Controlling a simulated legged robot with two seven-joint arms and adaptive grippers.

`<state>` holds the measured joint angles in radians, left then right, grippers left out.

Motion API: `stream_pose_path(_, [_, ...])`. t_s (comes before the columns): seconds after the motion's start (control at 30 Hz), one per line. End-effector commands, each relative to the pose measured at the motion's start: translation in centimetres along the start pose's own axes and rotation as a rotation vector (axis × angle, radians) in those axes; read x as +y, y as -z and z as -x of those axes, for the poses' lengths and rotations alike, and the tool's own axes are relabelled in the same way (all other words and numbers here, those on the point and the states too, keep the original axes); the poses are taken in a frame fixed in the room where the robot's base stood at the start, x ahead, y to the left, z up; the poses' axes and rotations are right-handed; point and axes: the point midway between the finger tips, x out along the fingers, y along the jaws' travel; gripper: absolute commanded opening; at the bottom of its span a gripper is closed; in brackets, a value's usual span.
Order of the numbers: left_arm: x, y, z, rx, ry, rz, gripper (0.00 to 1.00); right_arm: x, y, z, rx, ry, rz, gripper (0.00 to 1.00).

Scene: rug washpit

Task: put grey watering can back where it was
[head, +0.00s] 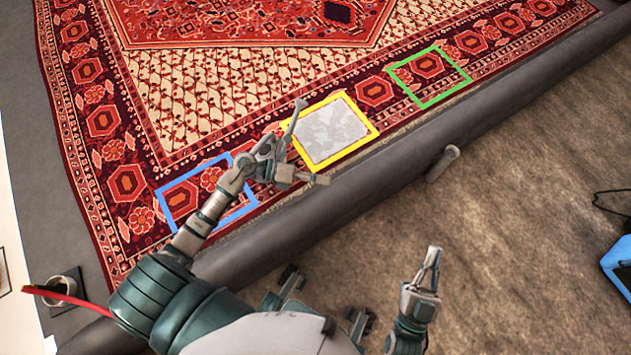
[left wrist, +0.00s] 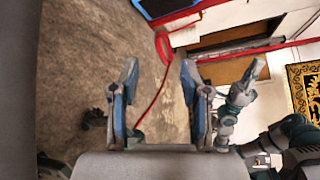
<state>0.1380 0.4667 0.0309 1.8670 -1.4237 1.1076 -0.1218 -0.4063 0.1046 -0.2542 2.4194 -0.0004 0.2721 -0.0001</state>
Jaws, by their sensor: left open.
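I see no grey watering can in either view. My left gripper (head: 311,146) is open and empty above the rug's front border, with its fingers beside the yellow square outline (head: 372,128). The yellow outline frames a flat, pale grey patch (head: 330,130). A blue outline (head: 247,204) lies to its left, partly hidden by my left arm, and a green outline (head: 463,76) lies to its right. In the left wrist view the open left fingers (left wrist: 159,82) have nothing between them. My right gripper (head: 428,270) is over the brown floor; its opening is unclear.
The patterned red rug (head: 215,75) fills the far side, behind a dark raised edge (head: 400,172) with a short grey stub (head: 443,163). A blue object (head: 618,262) is at the right edge. A dark cup-like holder (head: 62,290) is at lower left. A red hose (left wrist: 162,50) shows in the wrist view.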

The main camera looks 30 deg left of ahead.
Motion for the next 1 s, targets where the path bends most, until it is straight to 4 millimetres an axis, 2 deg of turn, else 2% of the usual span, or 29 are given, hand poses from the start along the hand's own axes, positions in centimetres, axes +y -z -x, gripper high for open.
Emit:
stream_pose_path(0.03, [-3.9,1.8,-1.6,-0.059,0.164,0.112,0.46,0.0,0.0,0.0,0.0,0.0,0.0,0.0])
stream_pose_path(0.1, [-9.0,2.8,-2.3,-0.154,0.382,0.299,0.46,0.0,0.0,0.0,0.001,0.0,0.0,0.0])
stream_pose_path(0.2, [-14.6,3.1,-1.3,-0.281,0.662,0.622,0.46,0.0,0.0,0.0,0.001,0.0,0.0,0.0])
stream_pose_path(0.3, [-17.4,2.8,0.5,-0.384,0.888,0.974,0.46,0.0,0.1,0.0,0.001,0.0,0.0,0.0])
stream_pose_path(0.4, [-18.4,2.6,2.0,-0.444,1.048,1.29,0.46,0.0,0.1,0.0,0.002,0.0,0.0,0.0])
stream_pose_path(0.5, [-18.5,2.9,2.7,-0.467,1.147,1.524,0.46,0.0,0.1,0.0,0.002,0.0,0.0,0.0])
stream_pose_path(0.6, [-18.5,3.1,3.0,-0.47,1.198,1.66,0.46,0.0,0.1,0.0,0.002,0.0,0.0,0.0])
stream_pose_path(0.7, [-18.4,3.2,3.0,-0.469,1.214,1.711,0.46,0.0,0.1,0.0,0.002,0.0,-0.001,0.0])
stream_pose_path(1.0, [-18.4,3.2,3.0,-0.468,1.214,1.711,0.46,0.0,0.0,0.0,0.0,0.0,-0.001,0.0])
